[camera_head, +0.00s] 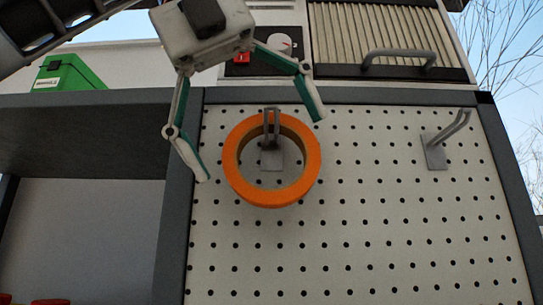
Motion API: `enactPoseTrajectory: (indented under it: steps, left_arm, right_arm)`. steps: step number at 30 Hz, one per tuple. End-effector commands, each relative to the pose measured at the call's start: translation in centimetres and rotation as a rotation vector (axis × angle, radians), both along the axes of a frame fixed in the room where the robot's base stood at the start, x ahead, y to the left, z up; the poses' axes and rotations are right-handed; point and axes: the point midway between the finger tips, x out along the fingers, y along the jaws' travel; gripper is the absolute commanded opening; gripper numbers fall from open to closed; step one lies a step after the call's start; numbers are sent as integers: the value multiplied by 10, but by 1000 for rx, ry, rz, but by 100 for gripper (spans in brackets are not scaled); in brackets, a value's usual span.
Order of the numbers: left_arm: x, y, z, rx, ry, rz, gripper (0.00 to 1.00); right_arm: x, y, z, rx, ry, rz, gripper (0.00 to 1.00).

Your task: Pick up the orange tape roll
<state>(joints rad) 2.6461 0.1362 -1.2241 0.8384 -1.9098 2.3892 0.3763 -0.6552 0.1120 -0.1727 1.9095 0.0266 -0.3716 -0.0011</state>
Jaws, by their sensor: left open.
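The orange tape roll (313,165) hangs on a grey hook (270,155) on the white pegboard (380,230). Its open middle shows the hook's plate and the dotted board behind. My left gripper (262,143) comes in from the upper left with its fingers spread. One fingertip is left of the roll and the other is above its upper right edge. The fingers hold nothing, and I cannot tell whether either touches the roll. My right gripper is not in view.
A second hook (436,148), empty, sticks out at the right of the pegboard. A dark frame (172,240) borders the board. A green case (66,75) sits on top at the left. A slatted unit with a handle (399,56) stands above the board. The lower pegboard is clear.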

Motion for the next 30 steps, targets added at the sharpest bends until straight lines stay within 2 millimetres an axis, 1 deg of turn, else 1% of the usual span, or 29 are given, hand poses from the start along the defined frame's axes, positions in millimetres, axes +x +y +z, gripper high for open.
enactPoseTrajectory:
  steps: [3, 6, 15, 17, 18, 20, 21, 30]
  left_arm:
    - [6, -8, -14, 3, 3, -3, 94]
    - [9, -12, -21, 2, 0, -2, 94]
    - [11, -14, -24, -1, 0, 0, 94]
    - [11, -14, -24, -1, 0, 0, 79]
    - [11, -14, -24, -1, 0, 0, 68]
    - [10, -14, -24, 0, 0, 1, 53]
    - [10, -14, -24, 0, 0, 1, 51]
    - [10, -14, -23, 0, 0, 1, 51]
  right_arm:
    - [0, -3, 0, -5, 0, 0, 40]
    - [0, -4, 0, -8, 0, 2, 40]
    - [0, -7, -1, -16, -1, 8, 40]
    - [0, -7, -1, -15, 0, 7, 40]
    - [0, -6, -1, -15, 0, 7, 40]
    - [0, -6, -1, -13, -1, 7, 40]
    - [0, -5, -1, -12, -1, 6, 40]
    - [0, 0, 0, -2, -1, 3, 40]
